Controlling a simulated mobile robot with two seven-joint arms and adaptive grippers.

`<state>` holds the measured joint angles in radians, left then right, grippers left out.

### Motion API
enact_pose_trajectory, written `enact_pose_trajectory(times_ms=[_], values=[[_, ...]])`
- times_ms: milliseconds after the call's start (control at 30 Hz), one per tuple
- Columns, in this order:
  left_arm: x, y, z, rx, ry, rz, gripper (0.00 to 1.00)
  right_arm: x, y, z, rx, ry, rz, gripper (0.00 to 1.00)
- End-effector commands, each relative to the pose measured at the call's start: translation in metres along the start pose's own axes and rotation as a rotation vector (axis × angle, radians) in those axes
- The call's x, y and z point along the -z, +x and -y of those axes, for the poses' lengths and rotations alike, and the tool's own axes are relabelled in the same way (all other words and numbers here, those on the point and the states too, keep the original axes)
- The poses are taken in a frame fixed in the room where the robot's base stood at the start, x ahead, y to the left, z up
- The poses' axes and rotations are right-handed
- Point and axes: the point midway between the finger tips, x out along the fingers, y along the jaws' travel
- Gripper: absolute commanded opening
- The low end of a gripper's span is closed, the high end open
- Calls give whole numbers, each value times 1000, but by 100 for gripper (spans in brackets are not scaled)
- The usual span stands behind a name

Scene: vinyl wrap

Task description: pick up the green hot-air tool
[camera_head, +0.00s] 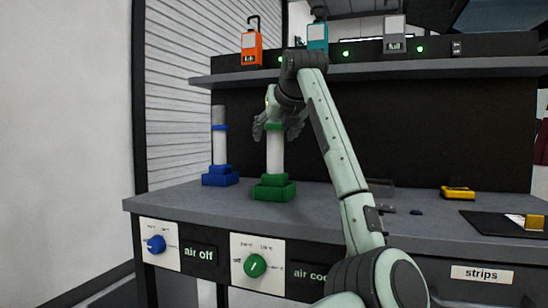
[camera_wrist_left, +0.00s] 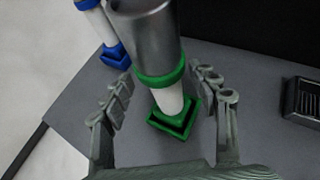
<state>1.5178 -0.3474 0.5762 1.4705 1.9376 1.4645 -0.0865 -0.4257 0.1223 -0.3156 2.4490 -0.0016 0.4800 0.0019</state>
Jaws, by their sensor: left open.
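The green hot-air tool (camera_head: 276,155) stands upright on the workbench in a square green base (camera_head: 274,189). It has a white body and a green band. In the left wrist view the tool (camera_wrist_left: 170,101) shows a metal barrel above the green ring. My left gripper (camera_head: 277,128) is at the upper part of the tool, near the green band. In the left wrist view my left gripper (camera_wrist_left: 163,82) is open, with one finger on either side of the tool. I cannot tell whether either finger touches it. My right gripper is not in view.
A similar blue tool (camera_head: 220,148) stands just left on the bench (camera_head: 330,195). A shelf (camera_head: 400,69) with an orange, a teal and a grey device runs above. Knobs (camera_head: 255,265) line the bench front. A yellow object (camera_head: 457,192) and dark mat (camera_head: 490,222) lie to the right.

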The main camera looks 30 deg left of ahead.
Motion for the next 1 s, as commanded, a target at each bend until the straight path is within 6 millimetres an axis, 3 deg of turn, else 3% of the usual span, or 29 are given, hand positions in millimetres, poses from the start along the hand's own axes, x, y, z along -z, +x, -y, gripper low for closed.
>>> enact_pose_trajectory(times_ms=[467, 700, 1000], values=[[6, 58, 2, -5, 1, -1, 60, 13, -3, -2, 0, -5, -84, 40], [6, 62, 3, -2, 0, 0, 60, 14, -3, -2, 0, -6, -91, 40], [6, 62, 3, -2, 0, 0, 25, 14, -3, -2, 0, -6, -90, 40]])
